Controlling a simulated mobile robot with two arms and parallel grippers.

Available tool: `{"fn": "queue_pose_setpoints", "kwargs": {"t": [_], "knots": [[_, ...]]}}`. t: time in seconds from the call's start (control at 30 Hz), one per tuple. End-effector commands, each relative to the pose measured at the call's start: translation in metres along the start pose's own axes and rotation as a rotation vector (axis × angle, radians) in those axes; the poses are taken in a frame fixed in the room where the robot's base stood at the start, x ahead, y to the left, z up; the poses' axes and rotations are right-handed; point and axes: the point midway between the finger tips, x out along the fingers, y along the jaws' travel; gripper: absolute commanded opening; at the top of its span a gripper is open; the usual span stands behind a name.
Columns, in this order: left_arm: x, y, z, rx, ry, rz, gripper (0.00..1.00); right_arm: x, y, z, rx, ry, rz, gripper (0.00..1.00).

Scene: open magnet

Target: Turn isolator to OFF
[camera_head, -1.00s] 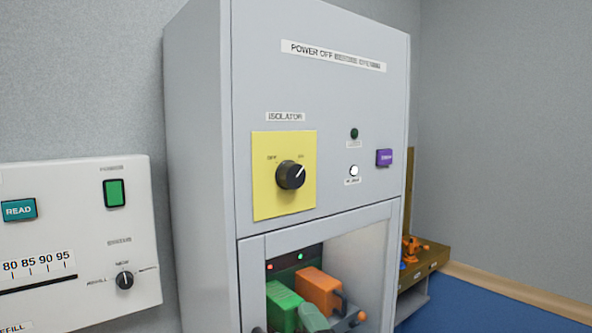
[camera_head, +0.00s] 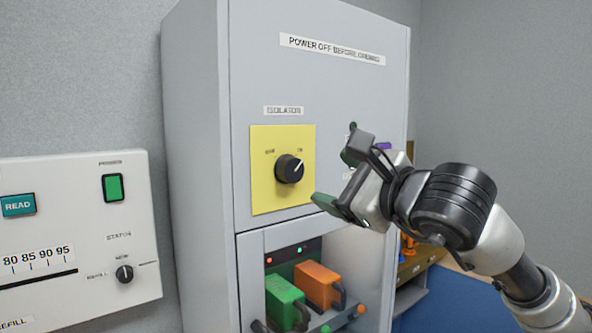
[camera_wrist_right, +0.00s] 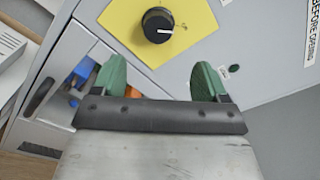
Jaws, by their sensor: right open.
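The isolator knob (camera_head: 289,169) is a round black knob with a white pointer line on a yellow plate (camera_head: 262,197) on the grey cabinet front. Its pointer is tilted up and right, toward the ON mark; OFF is at the upper left. My right gripper (camera_head: 335,180) is open and empty, in front of the cabinet to the right of the knob and apart from it. In the right wrist view, the two green fingertips (camera_wrist_right: 160,78) are spread, with the knob (camera_wrist_right: 158,25) beyond and between them. My left gripper is not in view.
The grey cabinet (camera_head: 195,120) has a lower glazed compartment with a green block (camera_head: 284,304) and an orange block (camera_head: 316,284). A white panel (camera_head: 70,230) with a READ button and small knob stands at the left. A brown bench and blue surface lie right.

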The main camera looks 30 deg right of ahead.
Motion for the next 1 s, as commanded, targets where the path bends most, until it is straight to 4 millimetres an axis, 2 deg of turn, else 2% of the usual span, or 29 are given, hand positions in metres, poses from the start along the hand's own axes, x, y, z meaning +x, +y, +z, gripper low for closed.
{"fn": "queue_pose_setpoints", "kwargs": {"t": [0.3,0.5,0.7,0.97,1.0], "knots": [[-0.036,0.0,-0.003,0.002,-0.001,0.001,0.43,0.057,-0.002,0.004,0.005,-0.001,0.01,0.74],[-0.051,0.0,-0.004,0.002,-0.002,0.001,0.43,0.088,0.0,0.003,0.005,-0.001,0.009,0.74],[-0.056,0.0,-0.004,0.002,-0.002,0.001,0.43,0.102,0.002,0.001,0.003,-0.002,0.008,0.74],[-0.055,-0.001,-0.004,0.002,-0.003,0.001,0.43,0.103,0.003,0.0,0.002,-0.002,0.008,0.74],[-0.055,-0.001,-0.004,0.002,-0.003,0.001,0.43,0.103,0.003,0.0,0.002,-0.002,0.008,0.69]]}}
